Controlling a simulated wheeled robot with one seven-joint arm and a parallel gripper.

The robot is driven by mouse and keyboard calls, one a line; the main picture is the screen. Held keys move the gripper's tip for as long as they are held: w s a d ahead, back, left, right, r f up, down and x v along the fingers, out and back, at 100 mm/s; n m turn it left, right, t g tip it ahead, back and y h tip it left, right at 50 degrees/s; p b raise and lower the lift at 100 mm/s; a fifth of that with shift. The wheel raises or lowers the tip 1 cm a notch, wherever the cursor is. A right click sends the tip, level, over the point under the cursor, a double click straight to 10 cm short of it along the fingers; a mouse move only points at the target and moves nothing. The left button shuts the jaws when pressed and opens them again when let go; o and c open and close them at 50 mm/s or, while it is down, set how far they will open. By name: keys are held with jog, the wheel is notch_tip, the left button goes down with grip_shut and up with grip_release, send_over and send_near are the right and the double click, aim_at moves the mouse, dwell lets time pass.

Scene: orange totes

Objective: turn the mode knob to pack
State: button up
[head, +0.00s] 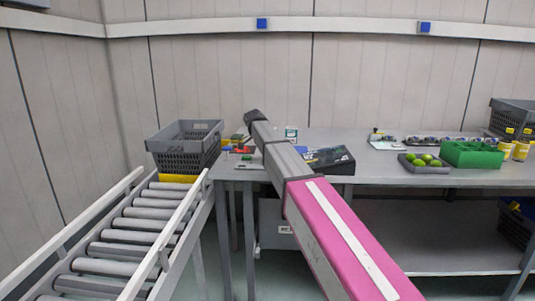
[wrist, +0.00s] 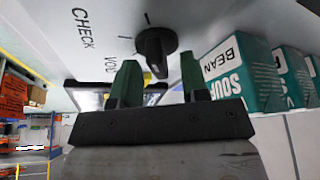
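The mode knob (wrist: 155,47) is a black round dial with a raised grip bar, on a pale panel (wrist: 200,18) in the wrist view. The word CHECK is printed left of it, and a second word lies between, partly unreadable; I cannot make out a PACK label. My gripper (wrist: 159,61) has two green fingers spread apart, one on each side of the knob's lower part in the picture. Gaps show between fingers and knob; contact is not visible. In the head view my arm reaches to the workbench (head: 400,170), hiding the knob.
Teal-and-white soup cartons (wrist: 243,72) stand close right of my gripper. Green fruit in a tray (head: 425,168) and a green bin (head: 471,154) are on the bench's right.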

jog(key=v, duration=1)
jog(key=shift+r, duration=0.4)
jog(key=shift+s+a, duration=0.15)
jog(key=shift+s, duration=0.05)
